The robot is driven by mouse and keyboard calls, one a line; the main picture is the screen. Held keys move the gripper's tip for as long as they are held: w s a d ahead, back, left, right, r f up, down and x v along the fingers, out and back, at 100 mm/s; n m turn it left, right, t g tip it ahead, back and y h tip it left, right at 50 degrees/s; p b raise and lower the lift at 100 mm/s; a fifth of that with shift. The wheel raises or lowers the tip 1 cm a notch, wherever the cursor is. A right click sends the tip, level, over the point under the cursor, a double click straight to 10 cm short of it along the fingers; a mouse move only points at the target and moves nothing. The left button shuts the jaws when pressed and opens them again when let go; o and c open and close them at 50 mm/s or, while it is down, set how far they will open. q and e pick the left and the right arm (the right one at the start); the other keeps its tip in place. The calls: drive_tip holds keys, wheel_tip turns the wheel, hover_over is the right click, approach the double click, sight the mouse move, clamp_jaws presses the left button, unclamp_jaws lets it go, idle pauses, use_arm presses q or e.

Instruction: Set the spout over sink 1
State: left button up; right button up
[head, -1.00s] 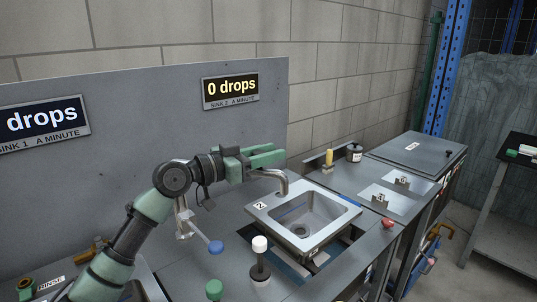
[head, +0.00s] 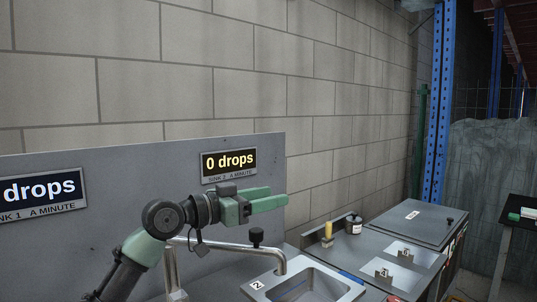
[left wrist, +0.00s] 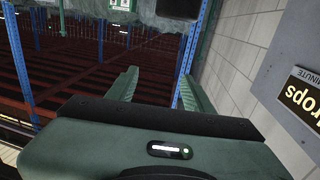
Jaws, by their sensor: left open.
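The spout (head: 225,247) is a grey metal pipe on an upright post. It reaches to the right, and its bent-down outlet is over sink 2 (head: 318,281), marked with a "2". A black knob (head: 257,236) stands on top of the pipe. My left gripper (head: 284,199) is above the pipe and knob, clear of them, its green fingers pointing right. In the left wrist view its fingers (left wrist: 157,75) are apart with nothing between them. Sink 1 is out of view; only part of its display (head: 42,189) shows at left. My right gripper is not in view.
A grey panel with the sink 2 display (head: 229,164), reading "0 drops", stands behind the arm. To the right are a yellow-topped post (head: 328,231), a dark jar (head: 353,224) and numbered plates on the counter. The air above the sink is clear.

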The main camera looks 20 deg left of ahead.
use_arm(q)
wheel_tip(320, 180, up, 11)
drive_tip(key=shift+r, duration=0.2)
